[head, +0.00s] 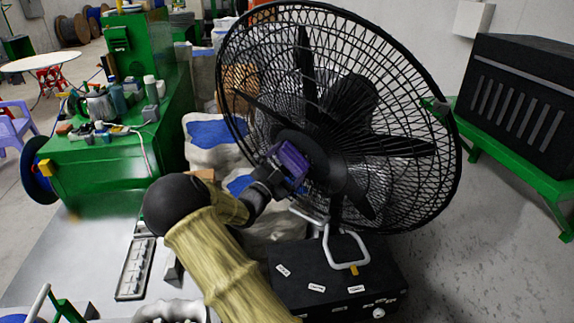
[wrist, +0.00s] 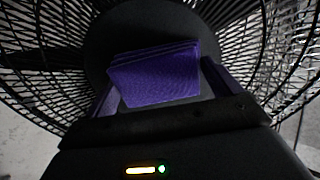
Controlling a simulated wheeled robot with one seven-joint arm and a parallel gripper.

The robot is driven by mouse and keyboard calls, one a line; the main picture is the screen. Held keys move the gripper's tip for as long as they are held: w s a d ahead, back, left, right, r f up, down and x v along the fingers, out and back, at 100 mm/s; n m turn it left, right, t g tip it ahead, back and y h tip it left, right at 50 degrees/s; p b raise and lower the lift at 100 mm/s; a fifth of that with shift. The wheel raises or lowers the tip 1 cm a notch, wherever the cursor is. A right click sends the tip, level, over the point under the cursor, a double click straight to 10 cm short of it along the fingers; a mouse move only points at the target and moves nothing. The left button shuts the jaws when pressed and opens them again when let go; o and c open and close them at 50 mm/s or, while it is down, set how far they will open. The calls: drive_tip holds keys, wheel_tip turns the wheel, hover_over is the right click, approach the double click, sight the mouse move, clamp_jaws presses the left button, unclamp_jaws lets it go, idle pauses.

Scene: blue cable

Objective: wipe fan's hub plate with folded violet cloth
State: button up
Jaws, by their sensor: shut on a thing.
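The large black fan (head: 375,120) stands in the middle of the head view, its round wire cage facing my arm. Its dark round hub plate (wrist: 105,40) lies right behind the cloth in the wrist view; the plate also shows beside the cloth in the head view (head: 325,165). My gripper (head: 285,172) is shut on the folded violet cloth (wrist: 155,75) and holds it in front of the hub plate. The cloth (head: 291,160) covers part of the plate. I cannot tell whether the cloth touches it.
A black box with labels and a knob (head: 330,280) sits below the fan. A green bench (head: 100,160) with bottles and tools stands at the left. A black slatted case (head: 520,110) rests on a green stand at the right. Grey floor (head: 480,250) is clear at lower right.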

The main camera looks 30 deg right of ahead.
sight(299, 168)
drive_tip(key=shift+d, duration=0.2)
drive_tip(key=shift+s+d+b, duration=0.3)
drive_tip(key=shift+s+b, duration=0.2)
drive_tip(key=shift+s, duration=0.2)
drive_tip(key=shift+s+d+b, duration=0.3)
drive_tip(key=shift+s+b, duration=0.15)
drive_tip(key=shift+s, duration=0.2)
drive_tip(key=shift+s+d, duration=0.1)
drive_tip(key=shift+s, duration=0.25)
drive_tip(key=shift+s+d+b, duration=0.45)
drive_tip(key=shift+s+b, duration=0.1)
drive_tip(key=shift+s, duration=0.25)
drive_tip(key=shift+s+d+b, duration=0.45)
drive_tip(key=shift+s+b, duration=0.05)
drive_tip(key=shift+s, duration=0.3)
drive_tip(key=shift+r, duration=0.1)
drive_tip(key=shift+b, duration=0.35)
drive_tip(key=shift+w+a, duration=0.1)
drive_tip(key=shift+w, duration=0.05)
